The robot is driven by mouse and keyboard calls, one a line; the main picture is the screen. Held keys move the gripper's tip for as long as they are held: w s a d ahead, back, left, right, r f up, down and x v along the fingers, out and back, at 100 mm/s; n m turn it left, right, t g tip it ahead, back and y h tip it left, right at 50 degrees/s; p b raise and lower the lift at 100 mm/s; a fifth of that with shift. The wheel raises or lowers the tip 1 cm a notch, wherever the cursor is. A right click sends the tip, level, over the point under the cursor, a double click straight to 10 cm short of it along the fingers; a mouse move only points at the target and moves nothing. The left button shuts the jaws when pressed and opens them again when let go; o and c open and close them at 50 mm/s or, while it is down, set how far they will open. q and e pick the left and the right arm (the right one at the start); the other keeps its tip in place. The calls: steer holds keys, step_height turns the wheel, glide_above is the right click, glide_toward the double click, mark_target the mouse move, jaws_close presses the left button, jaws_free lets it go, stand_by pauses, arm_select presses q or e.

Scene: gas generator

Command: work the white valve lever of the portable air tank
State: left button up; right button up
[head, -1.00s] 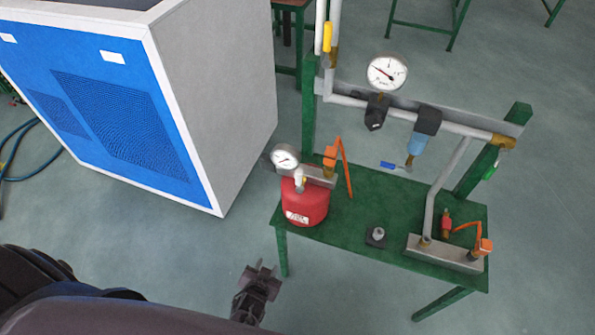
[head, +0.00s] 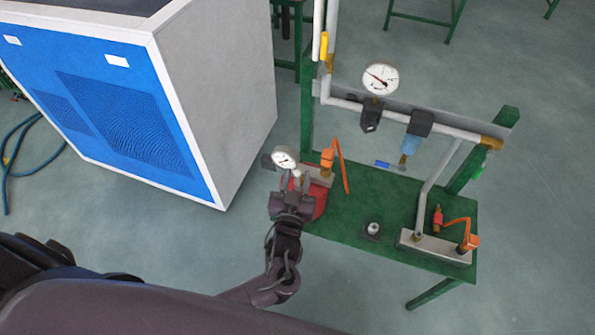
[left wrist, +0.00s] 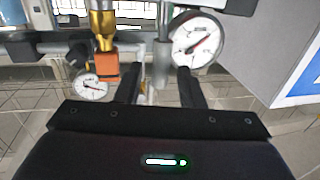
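The portable air tank is red (head: 320,203) and stands on the near left corner of the green bench. Its round white gauge (head: 285,158) also shows large in the left wrist view (left wrist: 197,38). My left gripper (head: 292,187) is in front of the tank's top and hides most of the valve and the white lever in the head view. In the left wrist view its two dark fingers (left wrist: 160,80) are apart, with a pale grey upright piece (left wrist: 162,62) showing between them. I cannot tell whether that piece is the lever or whether the fingers touch it. My right gripper is not in view.
An orange fitting (head: 327,160) with a hose is right beside the tank's gauge. The green bench (head: 350,215) carries a pipe frame with a larger gauge (head: 381,78) and a grey manifold (head: 437,247). A blue and white cabinet (head: 215,90) stands close on the left.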

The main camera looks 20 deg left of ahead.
arm_select(q)
steer(key=shift+w+a, duration=0.1)
steer(key=shift+w, duration=0.6)
jaws_close()
